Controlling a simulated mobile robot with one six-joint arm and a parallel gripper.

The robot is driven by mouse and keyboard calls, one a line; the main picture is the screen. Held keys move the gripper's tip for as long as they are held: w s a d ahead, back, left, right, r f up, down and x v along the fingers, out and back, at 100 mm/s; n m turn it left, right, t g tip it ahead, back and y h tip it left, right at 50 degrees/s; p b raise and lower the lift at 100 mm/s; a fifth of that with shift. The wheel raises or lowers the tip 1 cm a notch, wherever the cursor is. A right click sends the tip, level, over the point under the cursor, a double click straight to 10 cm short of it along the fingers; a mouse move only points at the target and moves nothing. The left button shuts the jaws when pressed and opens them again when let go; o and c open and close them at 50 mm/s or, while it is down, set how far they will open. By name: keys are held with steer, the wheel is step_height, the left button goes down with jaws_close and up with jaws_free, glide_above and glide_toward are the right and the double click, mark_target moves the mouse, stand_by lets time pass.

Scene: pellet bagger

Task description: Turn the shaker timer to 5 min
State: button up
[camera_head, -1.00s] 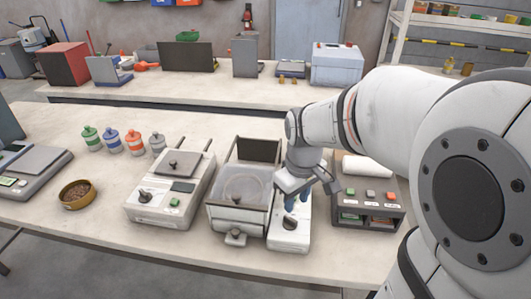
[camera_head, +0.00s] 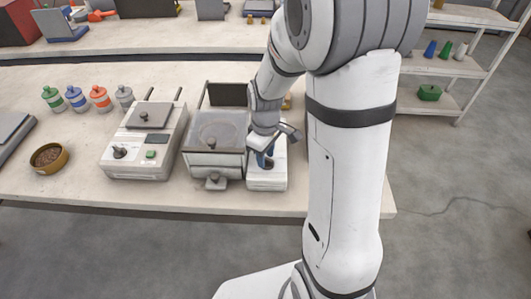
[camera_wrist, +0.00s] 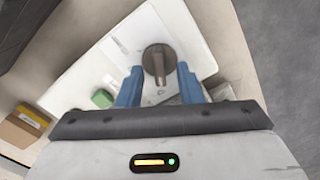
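A round brown-grey knob (camera_wrist: 157,58) with a raised bar sits on the white face of a unit (camera_wrist: 185,22) in the wrist view. The bar points toward the bottom of the picture. My gripper (camera_wrist: 159,70) has two blue fingers, spread apart, one on each side of the knob. I see gaps between fingers and knob; the depth between them is hard to judge. In the head view my gripper (camera_head: 264,160) is over the narrow white unit (camera_head: 267,183), and it hides the knob. The dial's markings are too blurred to read.
A glass-sided box (camera_head: 214,160) stands close on the left of the white unit. A wider white machine (camera_head: 140,160) and a brown bowl (camera_head: 62,163) are further left.

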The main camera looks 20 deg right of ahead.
steer(key=shift+c, duration=0.4)
jaws_close()
steer(key=shift+m, duration=0.3)
steer(key=m+b, duration=0.1)
steer(key=m, duration=0.4)
steer(key=shift+w+d+b, duration=0.1)
steer(key=shift+d+b, duration=0.05)
steer(key=shift+b, duration=0.25)
steer(key=m+b, duration=0.1)
steer(key=m, duration=0.5)
steer(key=shift+d, duration=0.1)
steer(key=shift+o, duration=0.4)
jaws_free()
